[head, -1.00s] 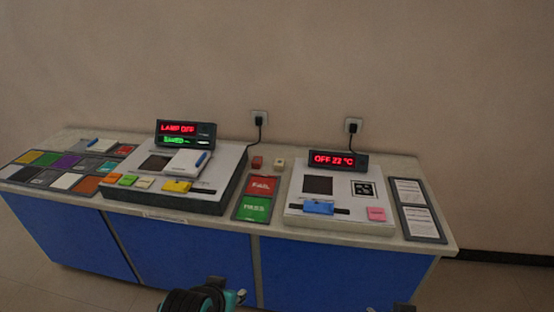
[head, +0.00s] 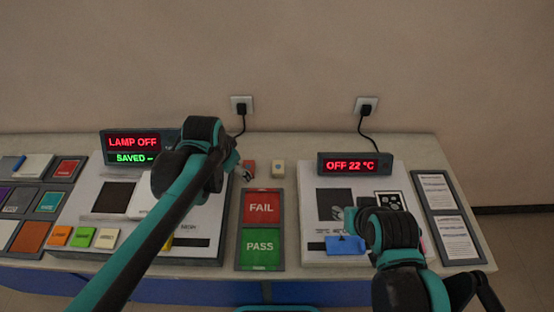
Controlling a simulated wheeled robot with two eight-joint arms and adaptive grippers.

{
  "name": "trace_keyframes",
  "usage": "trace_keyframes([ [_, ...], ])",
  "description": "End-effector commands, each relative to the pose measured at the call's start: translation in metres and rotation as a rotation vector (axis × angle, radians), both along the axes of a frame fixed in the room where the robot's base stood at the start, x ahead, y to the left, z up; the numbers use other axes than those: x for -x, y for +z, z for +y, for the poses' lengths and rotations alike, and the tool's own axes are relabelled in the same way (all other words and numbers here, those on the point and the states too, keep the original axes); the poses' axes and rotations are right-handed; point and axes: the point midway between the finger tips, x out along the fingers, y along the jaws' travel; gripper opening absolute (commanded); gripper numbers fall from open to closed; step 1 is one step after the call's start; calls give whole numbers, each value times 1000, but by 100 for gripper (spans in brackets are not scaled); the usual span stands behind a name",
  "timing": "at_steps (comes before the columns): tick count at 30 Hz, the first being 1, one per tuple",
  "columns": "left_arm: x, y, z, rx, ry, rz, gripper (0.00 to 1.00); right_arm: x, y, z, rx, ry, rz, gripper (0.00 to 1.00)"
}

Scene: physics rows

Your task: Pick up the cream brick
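The cream brick (head: 278,169) stands on the back of the counter, just right of a red brick (head: 249,168), with a small gap between them. A dark mark shows on its front. My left gripper (head: 243,173) reaches in from the lower left, mostly hidden behind its own wrist. Its visible tip is close to the red brick, left of the cream brick; its opening cannot be made out. My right gripper (head: 352,218) is over the right-hand panel, well to the right of and nearer than the cream brick; its fingers are not clear.
The FAIL (head: 262,208) and PASS (head: 261,248) plates lie in front of the bricks. Display boxes (head: 355,163) stand on the left and right panels. A blue block (head: 345,245) is near my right arm. Cords hang from two wall sockets (head: 241,104).

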Motion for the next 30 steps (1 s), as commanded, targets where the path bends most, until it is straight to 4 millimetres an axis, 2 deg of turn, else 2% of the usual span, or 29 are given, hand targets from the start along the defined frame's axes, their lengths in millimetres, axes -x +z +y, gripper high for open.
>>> trace_keyframes([
  [1, -18, 10, -9, -19, -56, 21, 79, 0, 17, 0, 0, 0, 0, 40],
  [2, -27, 11, -13, -32, -92, 36, 79, 0, 22, 0, 0, 0, 0, 40],
  [7, -76, 3, -43, -98, -305, 112, 79, 0, 52, 0, 0, 0, 0, 40],
  [11, -107, -14, -67, -142, -468, 169, 79, 0, 75, 0, 0, 0, 0, 40],
  [15, -134, -41, -93, -180, -646, 229, 79, 0, 99, 0, 0, 0, 0, 40],
  [18, -146, -65, -110, -201, -763, 267, 79, 0, 114, 0, 0, 0, 0, 40],
  [24, -154, -104, -131, -224, -926, 318, 79, 0, 132, 0, 0, 0, 0, 40],
  [30, -155, -126, -138, -230, -982, 336, 79, 0, 135, 0, 0, 0, 0, 40],
])
